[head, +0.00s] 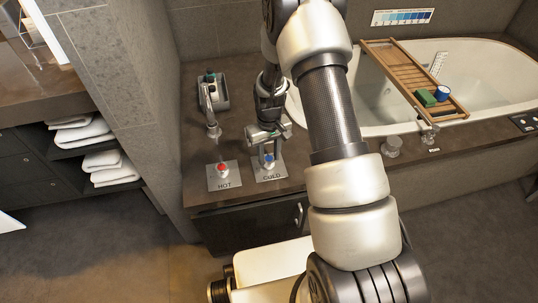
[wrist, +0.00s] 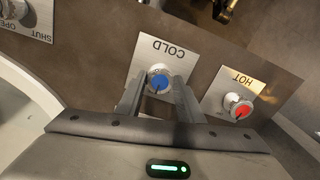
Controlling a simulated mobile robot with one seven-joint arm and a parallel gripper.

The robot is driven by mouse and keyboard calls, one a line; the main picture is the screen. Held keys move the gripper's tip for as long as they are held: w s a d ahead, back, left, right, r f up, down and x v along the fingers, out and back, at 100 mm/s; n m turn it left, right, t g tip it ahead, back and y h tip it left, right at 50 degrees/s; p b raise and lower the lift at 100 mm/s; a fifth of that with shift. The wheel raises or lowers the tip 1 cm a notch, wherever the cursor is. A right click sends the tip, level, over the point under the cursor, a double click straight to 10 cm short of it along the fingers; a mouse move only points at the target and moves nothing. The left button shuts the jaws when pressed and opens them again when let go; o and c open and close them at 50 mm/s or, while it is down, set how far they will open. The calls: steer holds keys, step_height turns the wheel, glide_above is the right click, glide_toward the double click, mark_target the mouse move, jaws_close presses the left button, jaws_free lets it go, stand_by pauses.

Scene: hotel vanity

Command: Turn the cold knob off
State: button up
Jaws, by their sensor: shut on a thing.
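The cold knob is a round grey knob with a blue cap (head: 268,158) on a metal plate marked COLD (head: 272,171) on the brown counter. It also shows in the wrist view (wrist: 158,82), where the plate appears upside down. My gripper (head: 266,150) reaches down over it. In the wrist view the two fingers (wrist: 158,98) stand on either side of the knob, shut on it. The fingers hide parts of the knob's sides, and its turn angle is hard to tell.
The red-capped hot knob (head: 222,169) on its HOT plate (wrist: 248,91) is close beside. A faucet (head: 211,115) stands behind it. The bathtub (head: 490,85) with a wooden tray (head: 398,68) is at right. Another plate marked OPEN and SHUT (wrist: 35,18) shows in the wrist view.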

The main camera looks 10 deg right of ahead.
mark_target(269, 158)
stand_by(0.4)
steer(key=o, duration=1.1)
steer(key=shift+r, duration=0.15)
step_height(269, 158, up, 17)
steer(key=p, duration=0.3)
steer(key=shift+r+p, duration=0.1)
steer(key=shift+p, duration=0.3)
